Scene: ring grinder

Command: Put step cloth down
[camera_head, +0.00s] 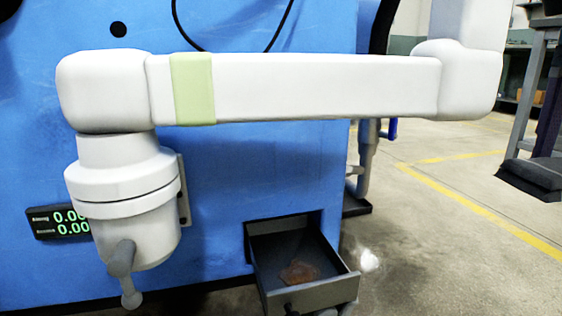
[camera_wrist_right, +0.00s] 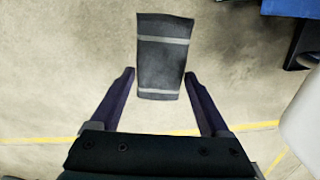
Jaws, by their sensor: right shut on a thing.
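The step cloth (camera_wrist_right: 164,60) is a dark grey rectangular piece with two light stripes. In the right wrist view it lies between the fingertips of my right gripper (camera_wrist_right: 160,78), which is shut on it. In the head view my right gripper (camera_head: 537,153) points down at the right edge, with the dark cloth (camera_head: 535,179) at its fingertips, above the floor. Part of both is cut off by the frame. My left gripper is not in view.
A blue machine (camera_head: 225,180) fills the left and middle, with a green-digit display (camera_head: 62,220). Its small grey drawer (camera_head: 310,295) is open and holds something brown. White jointed links cover part of the machine. Concrete floor (camera_head: 440,250) with yellow lines is clear at right.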

